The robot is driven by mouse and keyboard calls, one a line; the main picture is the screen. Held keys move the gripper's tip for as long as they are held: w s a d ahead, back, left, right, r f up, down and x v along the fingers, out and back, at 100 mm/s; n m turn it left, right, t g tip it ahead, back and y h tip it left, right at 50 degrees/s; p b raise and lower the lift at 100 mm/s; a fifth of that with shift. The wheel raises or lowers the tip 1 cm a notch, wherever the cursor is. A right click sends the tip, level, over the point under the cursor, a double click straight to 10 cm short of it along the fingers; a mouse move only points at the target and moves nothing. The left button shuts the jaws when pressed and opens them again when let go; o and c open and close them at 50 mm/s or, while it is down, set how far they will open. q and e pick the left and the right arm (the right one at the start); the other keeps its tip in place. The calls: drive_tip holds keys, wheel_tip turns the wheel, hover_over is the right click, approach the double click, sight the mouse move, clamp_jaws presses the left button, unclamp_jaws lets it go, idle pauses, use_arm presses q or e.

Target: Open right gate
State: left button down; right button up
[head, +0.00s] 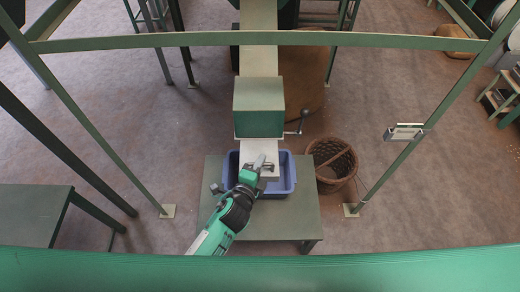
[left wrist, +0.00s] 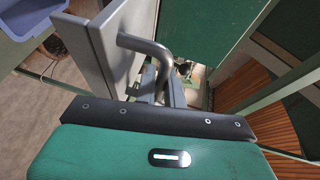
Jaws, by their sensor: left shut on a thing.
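A grey gate plate (head: 272,148) stands at the front of the green hopper box (head: 259,107), above the blue bin. In the left wrist view the gate plate (left wrist: 98,38) is at upper left, with a bent metal handle (left wrist: 150,46) sticking out of it. My left gripper (head: 258,166) reaches up to the gate's front. Its fingers (left wrist: 165,88) are shut on the handle, though the exact contact is partly hidden. The opening behind the gate is hidden from me. My right gripper is not in view.
A blue bin (head: 287,187) sits on a green table (head: 302,222) under the hopper. A crank (head: 299,124) sticks out at the hopper's right. A wicker basket (head: 333,162) stands right of the table. A green frame bar (head: 400,42) crosses above.

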use_arm(q)
drive_tip(key=shift+s, duration=1.15)
drive_tip(key=c, duration=1.5)
unclamp_jaws()
drive_tip(key=b+v, duration=0.4)
drive_tip(key=v, duration=0.9)
drive_tip(key=shift+s+a, duration=0.15)
drive_tip(key=shift+s, duration=0.2)
